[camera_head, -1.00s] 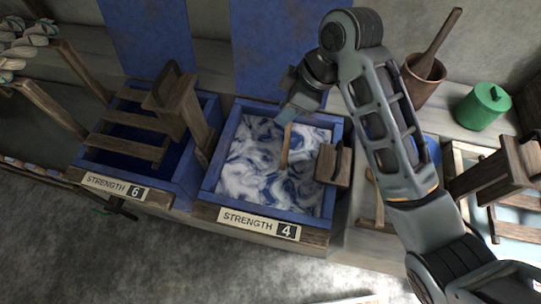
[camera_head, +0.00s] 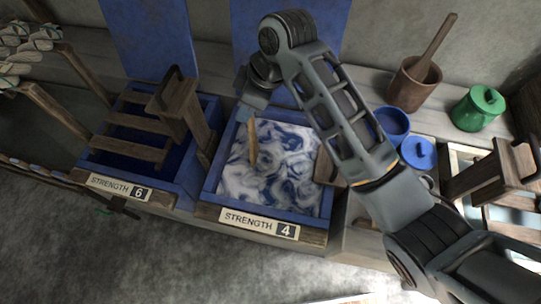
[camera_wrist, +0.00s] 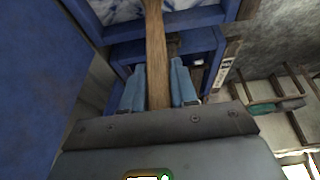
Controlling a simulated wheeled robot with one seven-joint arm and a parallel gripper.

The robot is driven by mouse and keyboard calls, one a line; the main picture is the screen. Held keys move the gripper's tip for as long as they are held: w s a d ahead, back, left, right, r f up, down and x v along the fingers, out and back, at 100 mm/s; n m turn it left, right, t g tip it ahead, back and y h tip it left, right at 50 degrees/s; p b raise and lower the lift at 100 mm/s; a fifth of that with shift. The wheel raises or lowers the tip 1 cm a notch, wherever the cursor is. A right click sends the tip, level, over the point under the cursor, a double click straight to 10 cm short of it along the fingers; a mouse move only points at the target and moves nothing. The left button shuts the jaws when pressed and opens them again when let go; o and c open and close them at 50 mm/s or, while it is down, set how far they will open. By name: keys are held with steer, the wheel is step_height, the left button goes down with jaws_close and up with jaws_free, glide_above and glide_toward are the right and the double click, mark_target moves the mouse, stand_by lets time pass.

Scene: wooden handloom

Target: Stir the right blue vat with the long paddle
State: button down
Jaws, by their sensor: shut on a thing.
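The right blue vat (camera_head: 210,178) has a "STRENGTH 4" label on its front and is filled with swirled blue and white liquid (camera_head: 270,185). My gripper (camera_head: 246,108) is over the back left part of this vat. It is shut on the wooden long paddle (camera_head: 253,148), which hangs down from it with its lower end at or in the liquid; the tip's depth is hard to tell. In the wrist view my gripper's two blue fingers (camera_wrist: 158,88) stand on either side of the paddle shaft (camera_wrist: 155,45), which runs up the picture toward the liquid.
Another blue vat (camera_head: 187,187), labelled "STRENGTH 6", stands at left with a wooden rack (camera_head: 132,148) across it. A wooden block (camera_head: 325,168) sits at the right vat's right edge, partly behind my arm. A mortar (camera_head: 408,90) and green jar (camera_head: 474,110) stand at back right.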

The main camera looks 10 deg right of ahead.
steer(key=s+d, duration=0.3)
steer(key=s, duration=0.3)
steer(key=w+d, duration=0.2)
steer(key=d, duration=0.4)
steer(key=w+a, duration=0.3)
steer(key=w, duration=0.3)
steer(key=shift+a, duration=0.15)
